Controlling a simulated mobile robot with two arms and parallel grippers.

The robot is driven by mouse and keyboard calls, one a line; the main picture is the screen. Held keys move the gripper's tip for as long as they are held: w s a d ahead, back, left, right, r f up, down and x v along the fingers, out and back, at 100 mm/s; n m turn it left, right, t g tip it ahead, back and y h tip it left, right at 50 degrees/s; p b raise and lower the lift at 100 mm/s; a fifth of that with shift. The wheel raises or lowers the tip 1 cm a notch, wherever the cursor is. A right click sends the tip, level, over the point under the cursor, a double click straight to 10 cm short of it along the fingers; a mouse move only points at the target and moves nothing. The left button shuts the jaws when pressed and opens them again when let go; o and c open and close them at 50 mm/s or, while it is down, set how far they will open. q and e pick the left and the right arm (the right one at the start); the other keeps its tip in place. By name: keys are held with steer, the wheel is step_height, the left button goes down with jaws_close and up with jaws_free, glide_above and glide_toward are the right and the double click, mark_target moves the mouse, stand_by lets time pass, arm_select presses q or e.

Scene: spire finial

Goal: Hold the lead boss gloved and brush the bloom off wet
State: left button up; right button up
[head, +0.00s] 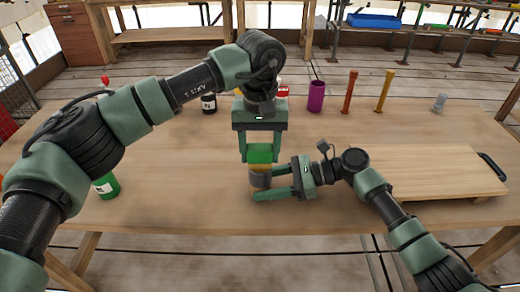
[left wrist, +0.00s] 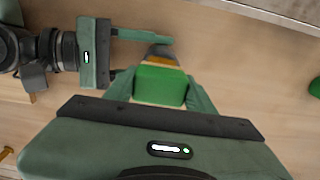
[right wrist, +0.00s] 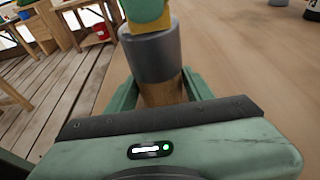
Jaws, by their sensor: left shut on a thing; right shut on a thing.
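A grey cylinder with a wood-coloured lower part, seemingly the lead boss (head: 260,181), stands upright near the table's front middle. It also shows in the right wrist view (right wrist: 150,53). My right gripper (head: 262,184) is shut around it from the right. A green block with a yellow underside, seemingly the brush (head: 260,154), sits right on top of the grey cylinder. My left gripper (head: 260,158) is shut on the green block from above; the block also shows in the left wrist view (left wrist: 160,86). I cannot tell whether the surfaces are wet. No glove is clearly visible.
A wooden board (head: 430,170) with a black handle lies on the right. A purple cup (head: 316,96), a red-brown rod (head: 348,92) and a yellow rod (head: 384,91) stand behind. The table front is clear.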

arm_select(q)
steer(key=shift+s, duration=0.15)
steer(key=a+r, duration=0.5)
steer(key=r, duration=0.2)
stand_by(0.6)
arm_select(e)
steer(key=o, duration=1.1)
steer(key=shift+c, duration=0.2)
steer(key=shift+d, duration=0.1)
steer(key=v, duration=1.1)
steer(key=shift+d+r, duration=0.15)
steer(key=shift+d, duration=0.25)
